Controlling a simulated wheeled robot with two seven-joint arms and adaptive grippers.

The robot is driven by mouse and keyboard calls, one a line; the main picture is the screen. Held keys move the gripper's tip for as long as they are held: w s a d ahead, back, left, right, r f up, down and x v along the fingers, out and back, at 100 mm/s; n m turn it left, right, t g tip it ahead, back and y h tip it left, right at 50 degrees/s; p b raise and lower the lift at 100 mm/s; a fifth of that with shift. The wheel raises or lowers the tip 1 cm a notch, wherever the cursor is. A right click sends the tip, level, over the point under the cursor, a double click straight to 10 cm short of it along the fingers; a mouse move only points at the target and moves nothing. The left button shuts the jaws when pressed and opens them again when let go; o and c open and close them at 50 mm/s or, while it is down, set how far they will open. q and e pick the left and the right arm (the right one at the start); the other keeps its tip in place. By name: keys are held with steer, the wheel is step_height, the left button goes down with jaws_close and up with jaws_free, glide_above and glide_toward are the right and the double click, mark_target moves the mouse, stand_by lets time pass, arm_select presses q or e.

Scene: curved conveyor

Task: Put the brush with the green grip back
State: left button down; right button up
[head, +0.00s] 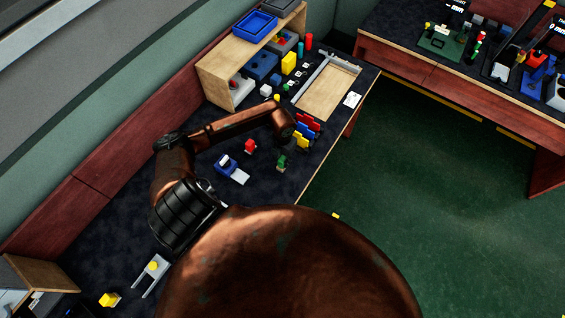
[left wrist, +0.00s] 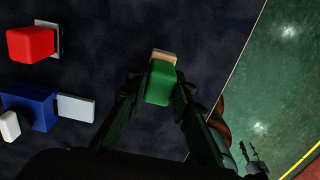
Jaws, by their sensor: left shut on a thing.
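The brush with the green grip (left wrist: 161,84) is between the fingers of my left gripper (left wrist: 160,90) in the left wrist view. Its green block faces the camera, with a tan part showing behind it. My left gripper is shut on it. In the head view the green brush (head: 282,163) shows over the dark desk near its front edge, below the end of my left arm. I cannot tell whether it touches the desk. My right gripper is not in view.
A red block (head: 249,146) and a blue block (head: 224,161) with a pale plate stand left of the brush. Red, blue and yellow pieces (head: 306,130) stand beyond it. A wooden shelf (head: 238,58) and a tray (head: 325,92) are at the far end.

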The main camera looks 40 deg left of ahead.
mark_target(282, 159)
arm_select(q)
step_height(282, 159, down, 2)
steer(key=shift+s+f, duration=0.1)
steer(key=shift+f, duration=0.15)
steer(key=c, duration=1.7)
jaws_free()
steer(key=shift+r, duration=0.2)
step_height(282, 159, up, 12)
steer(key=shift+f+b, duration=0.1)
steer(key=shift+b, duration=0.3)
